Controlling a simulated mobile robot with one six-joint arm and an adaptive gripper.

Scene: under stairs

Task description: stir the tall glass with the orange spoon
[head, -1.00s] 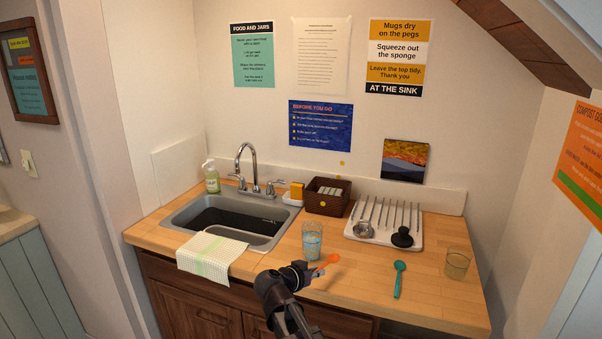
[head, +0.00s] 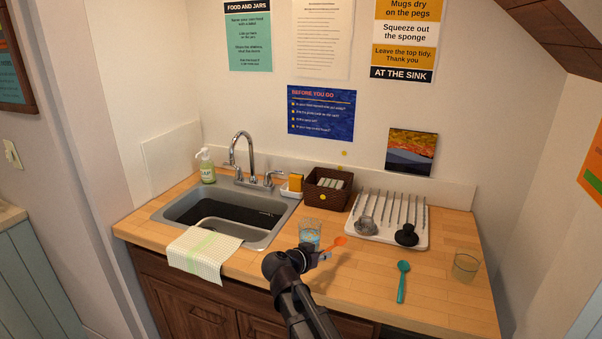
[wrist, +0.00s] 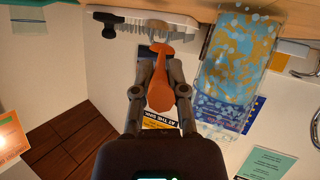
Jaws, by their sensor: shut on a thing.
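The orange spoon (head: 340,241) is in my gripper (head: 325,254), just right of the tall glass in the head view. In the wrist view my gripper (wrist: 160,92) is shut on the orange spoon (wrist: 161,80), one finger on each side of it. The tall glass (head: 309,230) stands upright on the counter, its lower part partly hidden by my arm. In the wrist view the tall glass (wrist: 232,65) is close on the right, clear, with blue and orange specks. The spoon is outside the glass; no contact between them shows.
A teal spoon (head: 402,282) and a short glass (head: 466,264) are on the right of the counter (head: 355,285). A drying rack (head: 380,236), a brown basket (head: 328,190) and the sink (head: 183,208) stand around the glass. A towel (head: 205,253) hangs at the front.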

